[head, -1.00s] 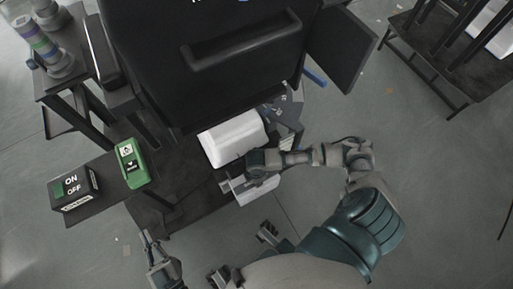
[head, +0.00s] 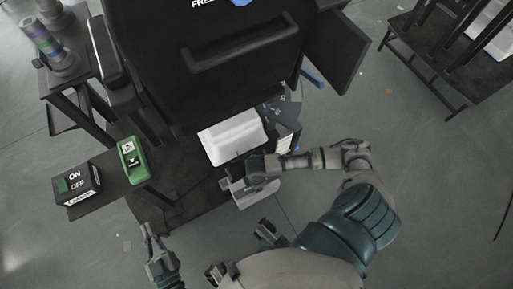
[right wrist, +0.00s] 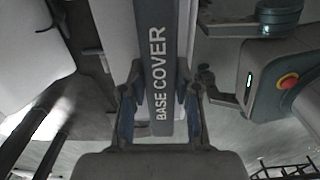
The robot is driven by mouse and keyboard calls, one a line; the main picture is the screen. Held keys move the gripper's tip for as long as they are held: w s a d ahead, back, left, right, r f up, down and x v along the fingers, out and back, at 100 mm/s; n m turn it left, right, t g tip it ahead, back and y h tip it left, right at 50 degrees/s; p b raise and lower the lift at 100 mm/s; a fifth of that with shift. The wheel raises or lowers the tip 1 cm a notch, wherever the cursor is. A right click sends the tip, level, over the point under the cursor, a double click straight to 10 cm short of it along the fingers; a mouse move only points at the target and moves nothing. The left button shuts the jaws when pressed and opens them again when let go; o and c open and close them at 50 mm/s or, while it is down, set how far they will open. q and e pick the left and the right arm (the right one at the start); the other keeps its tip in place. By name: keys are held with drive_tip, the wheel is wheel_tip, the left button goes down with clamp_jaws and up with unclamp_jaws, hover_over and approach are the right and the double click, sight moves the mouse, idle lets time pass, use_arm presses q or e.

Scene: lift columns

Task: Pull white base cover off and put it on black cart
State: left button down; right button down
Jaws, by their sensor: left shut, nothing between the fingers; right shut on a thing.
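My right gripper (right wrist: 160,105) is shut on a dark grey bar of the white base cover (right wrist: 185,30), lettered "BASE COVER". In the head view the cover (head: 258,193) shows as a small pale piece beside my right gripper (head: 252,172), low in front of the black machine. A larger rounded white block (head: 232,138) lies just behind it, apart from the cover. The black cart (head: 428,62) stands at the upper right, with dark posts and a white item on it. My left gripper (head: 149,232) is shut and empty at the lower left.
The black machine (head: 215,85) with its handle fills the top middle, its side panel (head: 338,50) sticking out right. A green device (head: 132,160) and an ON/OFF box (head: 78,183) sit on a left shelf. Open floor (head: 440,180) lies to the right.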

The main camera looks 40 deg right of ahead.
use_arm(q)
drive_tip(key=shift+r+p, duration=0.45)
drive_tip(key=shift+r, duration=0.3)
use_arm(e)
drive_tip(key=shift+r, duration=0.35)
use_arm(q)
drive_tip(key=shift+r, duration=0.15)
use_arm(e)
drive_tip(key=shift+r, duration=0.1)
